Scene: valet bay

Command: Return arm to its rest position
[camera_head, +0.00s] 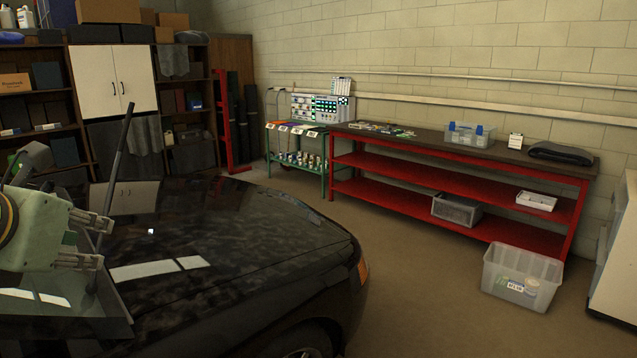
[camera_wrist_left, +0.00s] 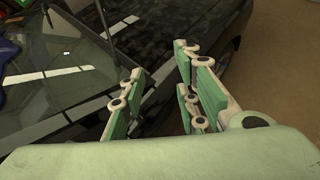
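My left gripper (camera_head: 108,243) is at the left of the head view, over the windshield side of a black car (camera_head: 240,250). Its two fingers point right and stand apart. The left wrist view shows the fingers (camera_wrist_left: 160,95) open, with only the dark car surface in the gap. A thin black wiper arm (camera_head: 117,155) stands raised and tilted close to the fingers. In the left wrist view the wiper (camera_wrist_left: 106,28) runs down behind the left finger, outside the gap. I cannot tell whether it touches the gripper. My right gripper is not in view.
The car's hood and windshield lie below and beside my left gripper. A red workbench (camera_head: 450,175) stands along the back wall, with a clear plastic bin (camera_head: 490,272) on the floor before it. Shelves (camera_head: 40,100) stand at the back left. The floor between car and bench is clear.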

